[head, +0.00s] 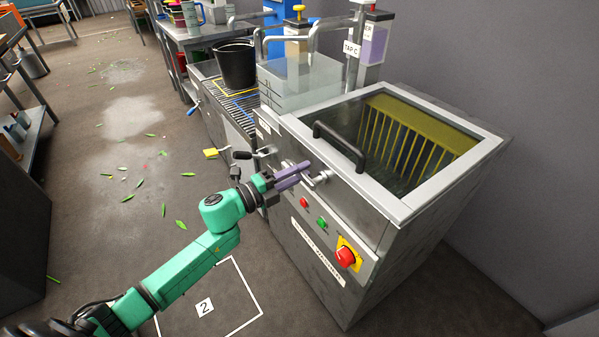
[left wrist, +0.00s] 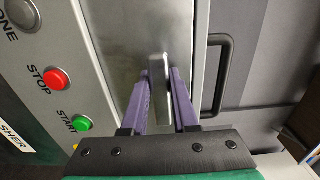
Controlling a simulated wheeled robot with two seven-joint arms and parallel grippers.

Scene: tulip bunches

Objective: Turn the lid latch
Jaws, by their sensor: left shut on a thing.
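The lid latch (left wrist: 158,66) is a short grey metal lever on the washer's front, and it stands between my purple fingers in the left wrist view. In the head view, its metal end (head: 322,178) shows just beyond the fingertips. My left gripper (head: 296,174) is shut on the latch; the fingers also show in the left wrist view (left wrist: 160,85). The lid (head: 385,135) is a clear panel in a grey frame and lies closed over a yellow slatted basket. The black lid handle (head: 340,146) is right of my gripper. My right gripper is out of view.
Below the latch are a red stop button (head: 304,203), a green start button (head: 322,223) and a red emergency button (head: 346,257) on yellow. A black bucket (head: 236,64) stands behind on the bench line. Floor at left is open, with scattered leaves.

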